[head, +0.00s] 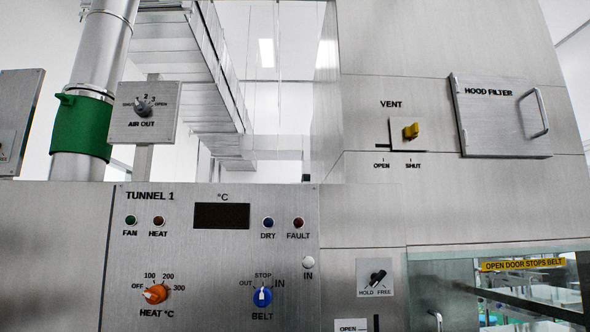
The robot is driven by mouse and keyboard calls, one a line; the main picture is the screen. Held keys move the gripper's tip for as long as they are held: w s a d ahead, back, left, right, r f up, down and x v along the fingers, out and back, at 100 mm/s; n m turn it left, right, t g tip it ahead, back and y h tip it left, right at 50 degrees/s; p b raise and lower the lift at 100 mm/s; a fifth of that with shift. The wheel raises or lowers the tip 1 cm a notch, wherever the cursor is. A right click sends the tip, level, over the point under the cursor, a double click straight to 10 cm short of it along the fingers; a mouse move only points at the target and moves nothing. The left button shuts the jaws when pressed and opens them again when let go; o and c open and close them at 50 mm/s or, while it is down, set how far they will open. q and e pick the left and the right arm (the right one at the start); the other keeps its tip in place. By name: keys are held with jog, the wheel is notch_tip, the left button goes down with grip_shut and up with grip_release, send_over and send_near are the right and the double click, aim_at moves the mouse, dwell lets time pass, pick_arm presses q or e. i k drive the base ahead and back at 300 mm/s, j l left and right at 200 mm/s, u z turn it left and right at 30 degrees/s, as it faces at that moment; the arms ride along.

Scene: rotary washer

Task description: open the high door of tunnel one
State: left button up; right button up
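The Tunnel 1 panel (215,255) fills the lower middle of the head view. High on the steel wall at the right is a square door marked HOOD FILTER (490,125), with a bar handle (540,112) on its right and hinges on its left; it looks closed. At the lower right is a clear door (450,290) with a yellow strip reading OPEN DOOR STOPS BELT (522,265). Its handle (436,320) is cut by the bottom edge. No label in view says which is the high door. Neither gripper is in view.
A yellow VENT knob (411,131) is nearer SHUT. A black HOLD/FREE knob (377,277) is beside the clear door. The blue BELT knob (262,296) points to STOP; the orange HEAT knob (155,293) points left to OFF. An AIR OUT dial (144,107) stands upper left, near a green-collared pipe (82,125).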

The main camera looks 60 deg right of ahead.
aim_at(498, 116)
jog(key=z, duration=3.3)
jog(key=i+l+u, duration=0.2)
jog(key=i+l, duration=0.3)
jog(key=i+l+u, duration=0.2)
jog(key=i+l, duration=0.3)
jog(key=l, duration=0.2)
